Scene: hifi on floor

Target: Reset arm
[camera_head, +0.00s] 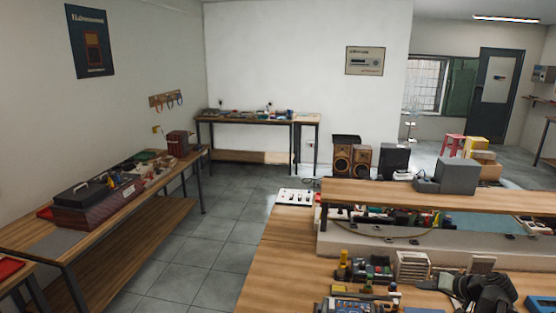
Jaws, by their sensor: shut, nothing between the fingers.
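My gripper and arm cannot be made out in the head view. A black object (487,292) with rounded parts lies on the near right workbench (262,283); it looks like headphones, but I cannot tell for sure. No task object is named, and nothing is seen in a gripper.
A long bench (62,243) with a black case (85,192) runs along the left wall. Tiled floor (195,262) lies clear between them, towards the back bench (240,118).

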